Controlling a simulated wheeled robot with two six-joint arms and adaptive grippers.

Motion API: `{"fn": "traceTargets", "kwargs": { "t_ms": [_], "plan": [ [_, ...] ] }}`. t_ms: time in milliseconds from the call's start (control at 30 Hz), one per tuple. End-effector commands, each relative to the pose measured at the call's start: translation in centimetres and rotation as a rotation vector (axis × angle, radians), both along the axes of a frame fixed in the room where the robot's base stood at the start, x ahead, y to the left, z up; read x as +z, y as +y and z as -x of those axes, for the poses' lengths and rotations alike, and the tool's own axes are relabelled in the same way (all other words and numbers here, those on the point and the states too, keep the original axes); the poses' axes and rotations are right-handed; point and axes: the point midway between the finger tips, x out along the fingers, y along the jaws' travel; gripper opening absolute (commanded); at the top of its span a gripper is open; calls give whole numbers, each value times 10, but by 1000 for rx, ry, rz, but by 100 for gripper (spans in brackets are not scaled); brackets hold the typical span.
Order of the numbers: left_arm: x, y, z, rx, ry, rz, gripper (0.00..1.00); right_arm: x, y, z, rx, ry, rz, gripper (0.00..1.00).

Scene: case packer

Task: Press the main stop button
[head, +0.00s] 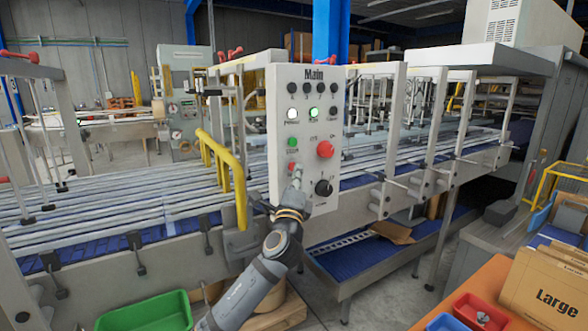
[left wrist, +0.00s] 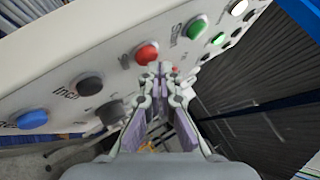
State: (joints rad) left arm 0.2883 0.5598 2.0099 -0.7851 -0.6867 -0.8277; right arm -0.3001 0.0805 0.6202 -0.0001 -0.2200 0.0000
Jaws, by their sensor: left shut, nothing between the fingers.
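The light grey panel (head: 302,92) marked "Main" stands upright in the middle of the head view. On its left column a small red button (head: 292,167) sits below a green button (head: 292,142). To the right are a larger red mushroom button (head: 325,149) and a black knob (head: 324,187). My left gripper (head: 297,172) is shut and empty, its tips at the small red button's lower right. In the left wrist view the red button (left wrist: 147,54) is just left of the fingertips (left wrist: 161,70). I cannot tell whether they touch. My right gripper is out of view.
A yellow guard rail (head: 228,170) and conveyor (head: 110,222) lie left of the panel. In the left wrist view, black (left wrist: 88,86) and blue (left wrist: 32,120) buttons continue the row. A green bin (head: 146,312) and a "Large" carton (head: 548,285) are in the foreground.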

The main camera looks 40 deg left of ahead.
Motion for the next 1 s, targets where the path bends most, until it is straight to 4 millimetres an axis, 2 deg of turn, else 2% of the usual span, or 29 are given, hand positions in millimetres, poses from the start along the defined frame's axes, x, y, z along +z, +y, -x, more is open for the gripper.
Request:
{"fn": "traceTargets", "kwargs": {
  "t_ms": [1000],
  "plan": [
    [0, 8, -4, 0, 1, 1, 0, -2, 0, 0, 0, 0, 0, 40]
  ]
}}
